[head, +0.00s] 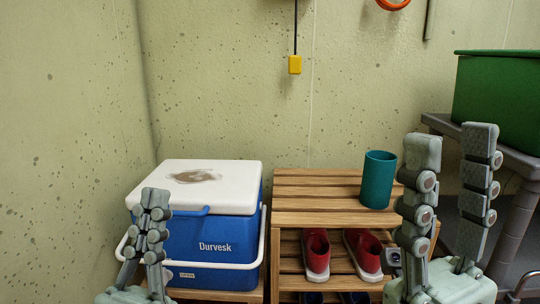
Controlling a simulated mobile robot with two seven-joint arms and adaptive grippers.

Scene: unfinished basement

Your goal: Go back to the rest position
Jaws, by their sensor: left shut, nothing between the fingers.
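My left gripper (155,197) points upward at the lower left, in front of a blue cooler. Its fingers are together with nothing between them. My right gripper (451,146) points upward at the lower right. Its two fingers stand wide apart, and I see nothing between them. Its left finger is just right of a teal cup in the picture and covers part of the wooden rack's right side.
The blue cooler (190,238) has a white lid with a brown stain. A slatted wooden rack (318,203) bears the upright teal cup (378,180); red shoes (317,253) sit below. A green bin (499,88) stands on a grey table (520,160) at right.

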